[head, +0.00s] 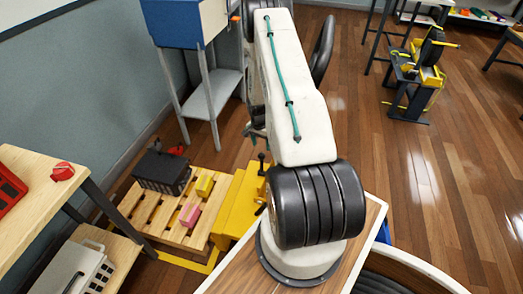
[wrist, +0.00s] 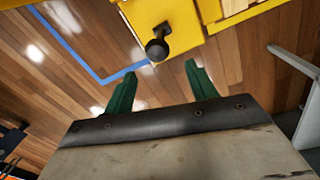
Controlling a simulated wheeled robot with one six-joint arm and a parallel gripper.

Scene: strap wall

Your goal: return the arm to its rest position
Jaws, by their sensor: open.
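My arm is white with black ringed joints and fills the middle of the head view, raised and reaching away from the base. In the head view the gripper's fingertips are mostly hidden behind the arm. In the wrist view my gripper (wrist: 160,92) shows two green fingers standing wide apart with nothing between them. Beyond the fingers are the wooden floor (wrist: 75,70) and a yellow metal part (wrist: 165,15) with a black knob (wrist: 157,49). The knob appears apart from the fingers.
A wooden pallet (head: 147,218) holds a black crate (head: 163,172), a yellow block (head: 204,186) and a pink block (head: 189,215). A blue cabinet (head: 178,22) stands behind it. A wooden table (head: 30,205) is at left. The floor (head: 430,180) at right is largely clear.

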